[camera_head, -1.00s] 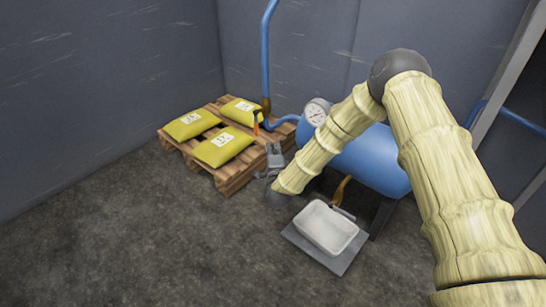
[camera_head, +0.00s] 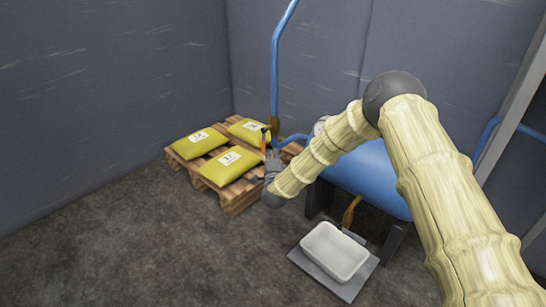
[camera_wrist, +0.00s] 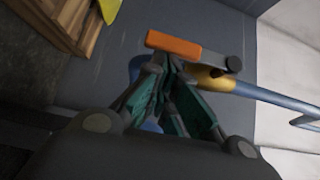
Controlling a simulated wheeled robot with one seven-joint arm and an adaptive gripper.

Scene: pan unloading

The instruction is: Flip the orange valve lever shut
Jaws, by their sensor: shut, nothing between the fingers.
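The orange valve lever (camera_head: 263,142) hangs down from its dark pivot beside the upright blue pipe. In the wrist view the orange lever (camera_wrist: 172,45) lies across the top, roughly in line with the pipe, with its pivot at the right end. The brass valve body (camera_wrist: 212,79) sits just beyond my fingers. My gripper (camera_head: 270,160) is close by the lever's lower end. In the wrist view my gripper (camera_wrist: 165,64) is shut and empty, its tips just beneath the lever's edge. I cannot tell whether they touch it.
The blue pipe (camera_head: 275,75) rises above the valve near the wall. A wooden pallet (camera_head: 238,204) with yellow sacks (camera_head: 230,166) stands to the left. A blue tank (camera_head: 372,182) is behind my arm. A white pan (camera_head: 333,252) sits below it. The floor at left is clear.

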